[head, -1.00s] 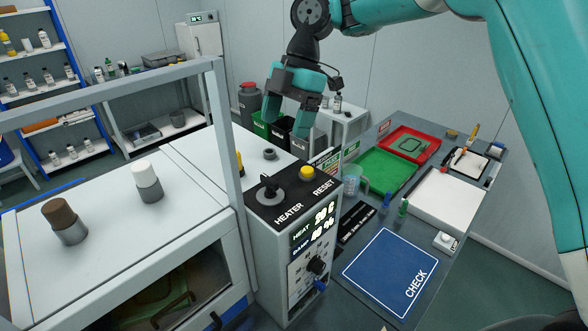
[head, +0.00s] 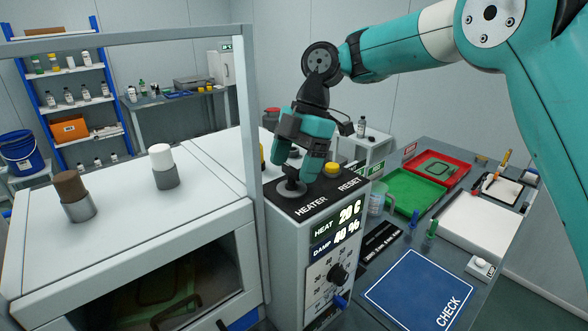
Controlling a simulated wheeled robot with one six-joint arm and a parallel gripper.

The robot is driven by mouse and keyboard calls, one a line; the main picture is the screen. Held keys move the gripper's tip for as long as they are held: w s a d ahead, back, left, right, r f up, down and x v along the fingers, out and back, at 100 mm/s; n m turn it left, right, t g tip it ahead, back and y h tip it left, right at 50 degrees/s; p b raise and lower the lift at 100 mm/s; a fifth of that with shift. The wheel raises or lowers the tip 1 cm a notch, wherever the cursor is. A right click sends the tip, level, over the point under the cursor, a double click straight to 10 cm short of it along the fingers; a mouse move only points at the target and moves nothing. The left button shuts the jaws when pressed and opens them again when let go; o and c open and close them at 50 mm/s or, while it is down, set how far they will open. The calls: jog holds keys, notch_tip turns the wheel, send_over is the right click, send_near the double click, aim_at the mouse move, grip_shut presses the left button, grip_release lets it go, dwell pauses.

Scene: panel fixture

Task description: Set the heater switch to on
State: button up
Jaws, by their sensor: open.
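The heater switch (head: 291,188) is a black knob on a round grey base, on the dark top plate of the control box (head: 288,250). It stands beside the printed word HEATER. My gripper (head: 298,176) is open and directly above the switch, with its fingers down around or close beside the knob. The fingers partly hide the knob, so contact and the lever's exact setting cannot be told. The display (head: 337,229) on the box's front reads HEAT 20 C and DAMP 40 %.
A yellow RESET button (head: 332,168) sits close to the right of my gripper. A grey frame post (head: 250,150) rises just left of the switch. A black dial (head: 337,274) is on the box's front. A bench with green (head: 413,190) and red trays is at right.

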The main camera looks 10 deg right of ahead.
jog(key=c, duration=0.9)
jog(key=shift+c, duration=0.2)
jog(key=shift+m, duration=0.3)
jog(key=m+b, duration=0.1)
jog(key=m+t+b, duration=0.1)
jog(key=m+b, duration=0.1)
jog(key=shift+s+d+f+y+b, duration=0.1)
jog(key=shift+s+f+y+b, duration=0.1)
jog(key=shift+y+b, duration=0.1)
jog(key=m+t+b, duration=0.1)
jog(key=m+b, duration=0.1)
jog(key=m, duration=0.1)
jog(key=m+t+b, duration=0.1)
jog(key=m, duration=0.1)
jog(key=shift+s+m+t+b, duration=0.1)
jog(key=shift+m+t+b, duration=0.2)
jog(key=shift+m+b, duration=0.1)
jog(key=m+b, duration=0.1)
jog(key=m, duration=0.1)
jog(key=m+t+b, duration=0.1)
jog(key=m, duration=0.1)
jog(key=shift+s+r+t, duration=0.1)
jog(key=shift+r+t, duration=0.05)
jog(key=shift+t, duration=0.15)
jog(key=shift+r+m+t+h+b, duration=0.1)
jog(key=shift+m+t+h+b, duration=0.45)
jog(key=shift+m, duration=1.65)
jog(key=shift+h, duration=0.35)
